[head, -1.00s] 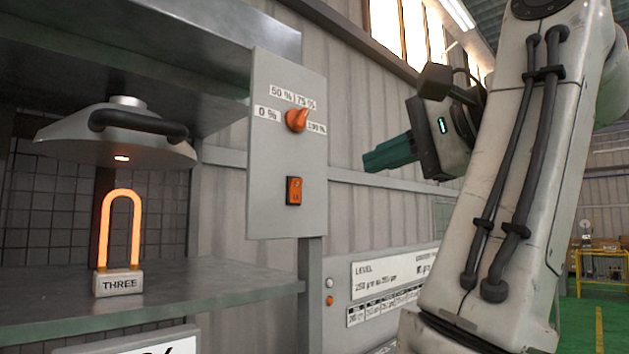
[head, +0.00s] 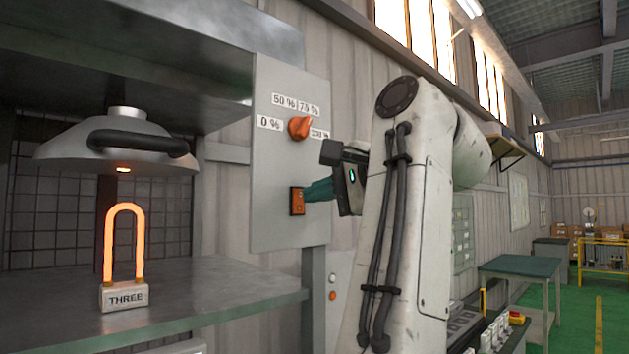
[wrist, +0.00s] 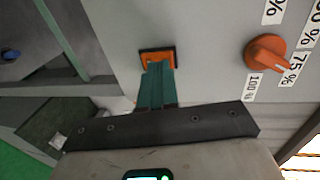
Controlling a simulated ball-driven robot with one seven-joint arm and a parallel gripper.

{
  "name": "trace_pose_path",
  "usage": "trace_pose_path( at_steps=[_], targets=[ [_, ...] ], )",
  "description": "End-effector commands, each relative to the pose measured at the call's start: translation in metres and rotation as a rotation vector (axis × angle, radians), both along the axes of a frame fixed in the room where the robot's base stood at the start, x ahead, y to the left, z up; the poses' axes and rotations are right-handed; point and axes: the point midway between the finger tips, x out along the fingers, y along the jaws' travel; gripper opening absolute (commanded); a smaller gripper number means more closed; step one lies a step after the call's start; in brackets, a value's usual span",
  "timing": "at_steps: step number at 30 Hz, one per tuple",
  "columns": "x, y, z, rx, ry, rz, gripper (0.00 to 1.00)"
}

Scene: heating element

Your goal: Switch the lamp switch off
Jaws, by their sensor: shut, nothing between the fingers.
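The lamp switch (head: 297,201) is a small orange rocker with a dark frame on the grey panel (head: 270,222), below the orange dial. My gripper (head: 308,191) has green fingers, which are shut and empty. Its tips are right at the switch's right side in the head view. In the wrist view the fingertips (wrist: 157,68) overlap the switch (wrist: 158,54) and hide part of it. I cannot tell whether they touch it or which way the rocker is tipped. The lamp (head: 120,145) hangs at the left, with an orange glow underneath.
An orange dial (head: 300,127) with percent labels sits above the switch; it also shows in the wrist view (wrist: 266,51). A glowing orange loop (head: 125,240) on a block marked THREE (head: 124,296) stands on the metal shelf (head: 215,285). A green-topped table (head: 520,266) stands at the right.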

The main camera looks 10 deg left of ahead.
Motion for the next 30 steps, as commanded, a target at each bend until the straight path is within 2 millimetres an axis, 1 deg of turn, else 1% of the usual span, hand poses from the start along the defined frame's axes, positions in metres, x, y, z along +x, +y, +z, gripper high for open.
trace_pose_path(
  at_steps=[3,6,15,20,23,30],
  targets=[
    [0.0049,0.0065,0.0016,-0.001,0.001,0.0,0.0],
    [0.0063,0.0084,0.0011,-0.001,0.0,0.0,0.0],
    [0.0064,0.0085,0.0011,-0.001,-0.001,0.0,0.0],
    [0.0088,0.0115,0.0065,-0.001,0.0,0.0,0.0],
    [0.0092,0.0118,0.0039,0.0,-0.002,-0.001,0.0],
    [0.0099,0.0113,0.0049,-0.001,-0.001,-0.001,0.0]
  ],
)
